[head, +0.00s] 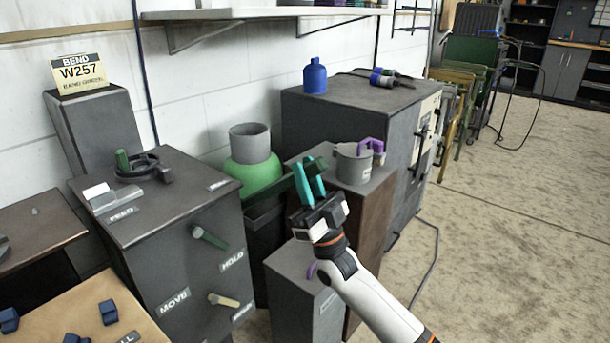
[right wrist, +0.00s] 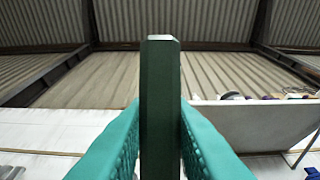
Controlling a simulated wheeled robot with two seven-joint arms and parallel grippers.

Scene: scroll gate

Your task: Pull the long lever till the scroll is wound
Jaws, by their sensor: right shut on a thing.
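My right gripper (head: 309,174) has teal fingers and is shut on a long dark green lever (head: 301,184), near the middle of the head view. In the right wrist view the lever (right wrist: 160,100) stands upright between the two fingers (right wrist: 159,145), which press on its sides. Its squared top reaches above the fingertips. The lever's lower end and mounting are hard to make out in the head view. I cannot pick out the scroll for sure. My left gripper is not in view.
A dark cabinet (head: 165,235) labelled FEED, HOLD and MOVE has a green handle (head: 210,237) and a beige peg (head: 223,300). A green vessel (head: 252,175) and a grey pot (head: 353,163) stand near my gripper. Open floor (head: 520,250) lies to the right.

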